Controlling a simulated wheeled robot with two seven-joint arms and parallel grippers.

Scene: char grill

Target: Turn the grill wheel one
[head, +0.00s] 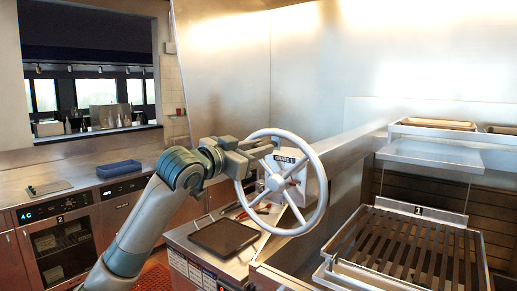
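The grill wheel (322,190) is a light grey handwheel with spokes and a central hub, standing in the middle of the head view. Behind it is a pale box with a label (285,158) that seems to read GRATE 1. My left gripper (262,150) is at the upper left part of the wheel rim and overlaps it in the picture. I cannot tell whether its fingers close around the rim or only sit beside it. My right gripper is out of view. The slatted grill grate (410,246), with a plate marked 1, lies to the right.
A dark tray (224,237) lies on the steel counter below the wheel, with red-handled tools (257,210) beside it. A blue tray (119,168) sits on the left counter. Shelf trays (437,123) are at upper right.

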